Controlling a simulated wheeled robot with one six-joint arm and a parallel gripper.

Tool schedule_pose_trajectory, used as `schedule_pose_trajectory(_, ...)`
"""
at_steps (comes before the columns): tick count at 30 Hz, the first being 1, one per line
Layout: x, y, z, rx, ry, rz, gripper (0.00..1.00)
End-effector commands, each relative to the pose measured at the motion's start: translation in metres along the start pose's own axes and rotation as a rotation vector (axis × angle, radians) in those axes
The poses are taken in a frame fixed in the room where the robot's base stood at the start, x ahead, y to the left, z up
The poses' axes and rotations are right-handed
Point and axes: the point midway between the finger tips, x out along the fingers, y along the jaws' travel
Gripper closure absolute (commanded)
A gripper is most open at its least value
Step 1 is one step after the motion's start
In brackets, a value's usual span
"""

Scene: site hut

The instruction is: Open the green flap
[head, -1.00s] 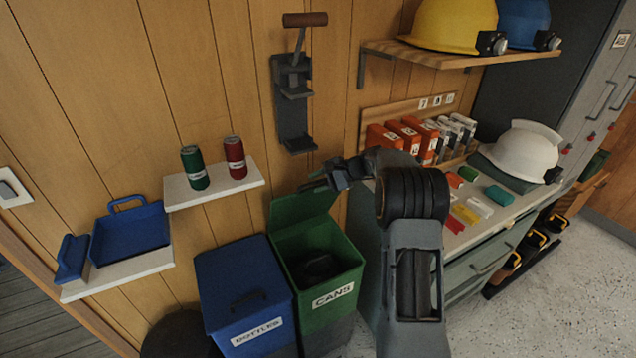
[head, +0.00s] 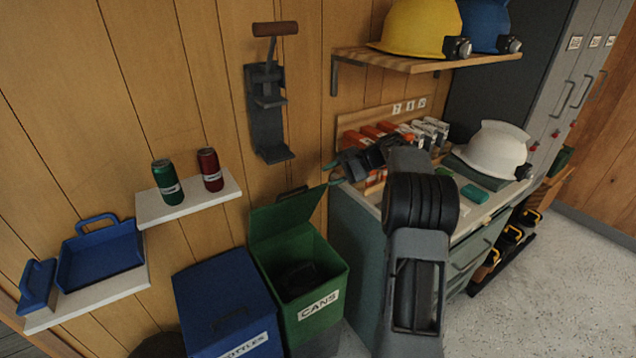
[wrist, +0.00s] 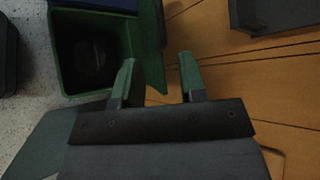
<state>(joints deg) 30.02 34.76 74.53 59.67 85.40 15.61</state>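The green flap (head: 285,215) is the lid of the green bin labelled CANS (head: 318,300). It stands raised at the bin's back, and the bin's dark inside shows. In the wrist view the flap (wrist: 151,40) is a narrow green panel along the bin's right side. My gripper (head: 333,173) is just beyond the flap's upper right corner in the head view. In the wrist view its two green-tipped fingers (wrist: 157,72) are apart. The flap's end appears between them in the picture, but I see no grip; whether they touch it I cannot tell.
A blue bin labelled BOTTLES (head: 228,305) stands left of the green bin. A drawer cabinet (head: 350,235) stands close on the right. A wall-mounted can crusher (head: 266,105) is above. A small shelf (head: 190,203) holds two cans. Open floor lies at right.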

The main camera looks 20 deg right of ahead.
Motion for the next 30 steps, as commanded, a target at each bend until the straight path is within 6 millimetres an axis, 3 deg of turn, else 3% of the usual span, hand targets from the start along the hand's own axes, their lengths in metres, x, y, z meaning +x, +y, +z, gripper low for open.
schedule_pose_trajectory(6,-0.016,0.000,0.000,0.001,0.001,0.000,0.62)
schedule_pose_trajectory(16,-0.019,0.000,0.000,0.001,0.001,0.000,0.62)
schedule_pose_trajectory(22,-0.007,-0.002,0.007,-0.033,-0.003,0.006,0.80)
schedule_pose_trajectory(24,0.009,0.015,0.017,-0.022,-0.022,0.046,0.87)
schedule_pose_trajectory(26,0.023,0.039,0.013,0.001,0.023,0.108,0.93)
schedule_pose_trajectory(30,0.046,0.107,-0.021,0.100,0.296,0.261,1.00)
